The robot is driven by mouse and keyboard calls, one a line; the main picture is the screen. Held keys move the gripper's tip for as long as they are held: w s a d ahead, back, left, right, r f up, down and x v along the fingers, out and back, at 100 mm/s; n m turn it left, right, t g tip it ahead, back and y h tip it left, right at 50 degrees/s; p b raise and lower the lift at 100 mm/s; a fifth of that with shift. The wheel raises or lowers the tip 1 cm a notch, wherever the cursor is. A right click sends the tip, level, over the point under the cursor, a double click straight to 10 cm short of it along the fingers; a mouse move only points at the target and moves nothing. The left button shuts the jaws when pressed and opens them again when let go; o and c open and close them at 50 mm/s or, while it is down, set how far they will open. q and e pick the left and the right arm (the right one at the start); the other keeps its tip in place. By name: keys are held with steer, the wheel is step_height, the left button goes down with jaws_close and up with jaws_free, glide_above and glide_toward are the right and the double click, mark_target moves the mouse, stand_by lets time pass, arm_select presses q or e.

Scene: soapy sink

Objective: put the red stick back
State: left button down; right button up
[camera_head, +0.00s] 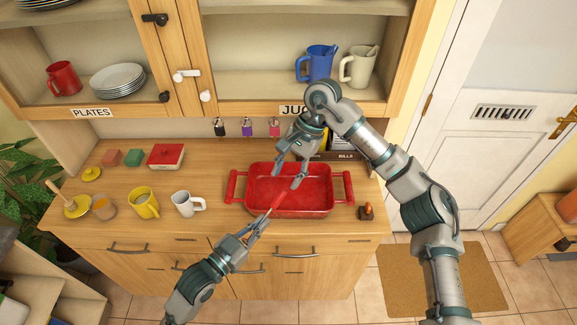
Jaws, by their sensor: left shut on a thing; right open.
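The red stick (277,201) is held at its lower end by my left gripper (264,218), which is shut on it. The stick slants up and to the right over the front part of the red tray (239,189). My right gripper (289,175) is open and empty above the tray, its fingers pointing down. It is close to the stick's upper end; I cannot tell whether they touch. The stick's red blends with the tray behind it.
A small dark object (366,212) sits right of the tray. Cupboards overhang the back.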

mark_target(273, 202)
arm_select(q)
steer(key=shift+a, duration=0.15)
arm_select(e)
steer(key=x, duration=1)
steer(key=shift+s+a+f, duration=0.1)
steer(key=shift+a, duration=0.05)
jaws_close()
arm_select(q)
steer(key=c, duration=1.2)
jaws_free()
steer(key=shift+c, duration=0.2)
